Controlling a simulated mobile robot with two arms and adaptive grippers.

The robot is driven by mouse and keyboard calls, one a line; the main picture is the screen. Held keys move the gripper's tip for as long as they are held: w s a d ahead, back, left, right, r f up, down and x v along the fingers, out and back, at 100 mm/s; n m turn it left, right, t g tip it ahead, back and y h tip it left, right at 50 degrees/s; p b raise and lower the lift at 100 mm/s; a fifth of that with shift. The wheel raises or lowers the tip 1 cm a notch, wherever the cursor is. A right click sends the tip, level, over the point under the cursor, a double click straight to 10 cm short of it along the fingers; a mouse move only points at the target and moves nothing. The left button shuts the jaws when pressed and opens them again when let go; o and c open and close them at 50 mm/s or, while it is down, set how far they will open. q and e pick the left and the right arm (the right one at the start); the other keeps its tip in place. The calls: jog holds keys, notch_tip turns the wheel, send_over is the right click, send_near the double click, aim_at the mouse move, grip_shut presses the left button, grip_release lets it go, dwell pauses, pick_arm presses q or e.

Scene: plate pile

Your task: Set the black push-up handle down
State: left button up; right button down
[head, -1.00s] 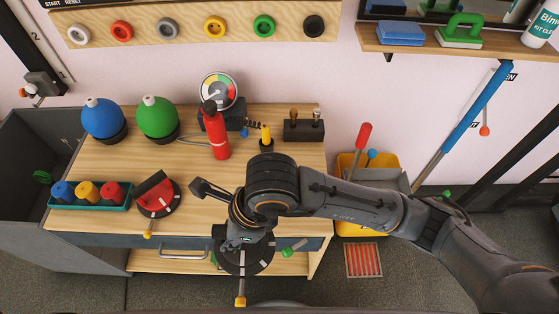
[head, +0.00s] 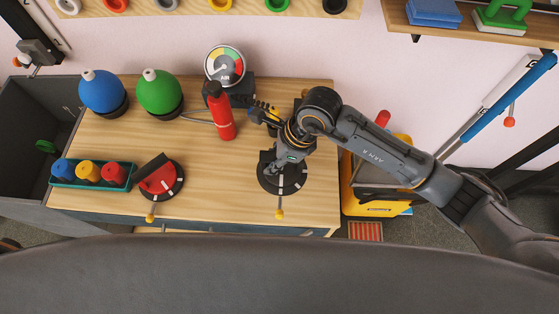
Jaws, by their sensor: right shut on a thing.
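The black push-up handle, a round black disc with white marks (head: 290,184) and a yellow-tipped lever below it, is over the right front part of the wooden tabletop (head: 225,180). My right gripper (head: 271,162) is above it, shut on its grip, and hides most of the grip. Whether the disc touches the wood or hangs just above it, I cannot tell. A similar push-up handle with a red grip (head: 158,180) stands on the table to the left. My left gripper is not in view.
A red bottle (head: 220,115) and an air gauge (head: 225,66) stand behind. Blue (head: 101,92) and green (head: 159,92) balls are at the back left, a teal tray of coloured pieces (head: 62,180) at the front left. Bare wood lies between the two handles.

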jog(key=shift+w+d+f, duration=0.25)
jog(key=shift+w+f, duration=0.3)
jog(key=shift+f, duration=0.05)
jog(key=shift+w+d+f, duration=0.25)
jog(key=shift+w+f, duration=0.3)
jog(key=shift+f, duration=0.05)
jog(key=f, duration=0.3)
jog(key=shift+w+d+f, duration=0.15)
jog(key=shift+w+f, duration=0.05)
jog(key=shift+f, duration=0.05)
jog(key=shift+f, duration=0.2)
jog(key=c, duration=1.1)
grip_release()
jog(key=shift+s, duration=0.1)
jog(key=shift+c, duration=0.2)
jog(key=shift+r+p, duration=0.15)
jog(key=shift+p, duration=0.15)
jog(key=v, duration=1.2)
